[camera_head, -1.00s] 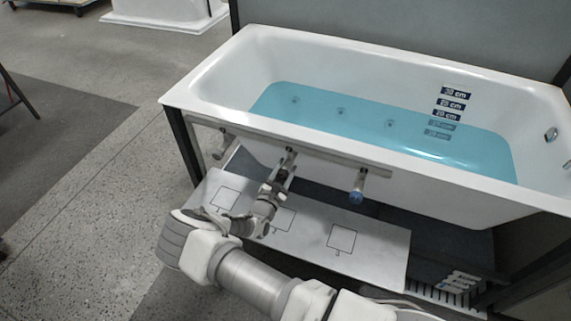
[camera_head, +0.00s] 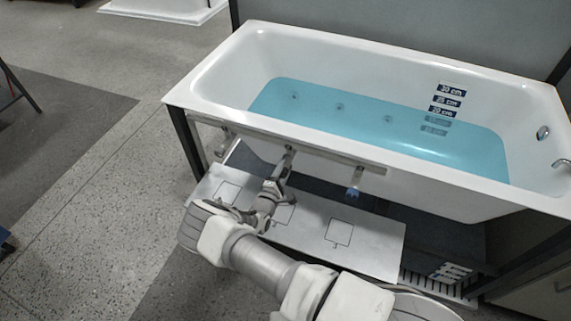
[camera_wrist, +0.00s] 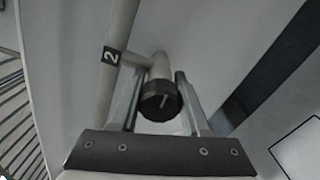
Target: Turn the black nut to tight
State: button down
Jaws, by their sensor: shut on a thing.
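The black nut (camera_wrist: 160,102) shows in the wrist view, end-on, with a pale line on its face slanting a little off vertical.
The white bathtub (camera_head: 215,88) holds blue water. A blue nut (camera_head: 352,193) hangs on the rail (camera_head: 330,155) to the right, and another fitting (camera_head: 222,148) to the left. A white panel with printed squares (camera_head: 375,250) lies below.

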jog(key=shift+m, duration=0.6)
jog(key=shift+c, duration=1.9)
grip_release()
jog(key=shift+s, duration=0.1)
jog(key=p+v, duration=0.1)
jog(key=v, duration=1.6)
jog(key=shift+s+p, duration=0.15)
jog(key=shift+p, duration=0.25)
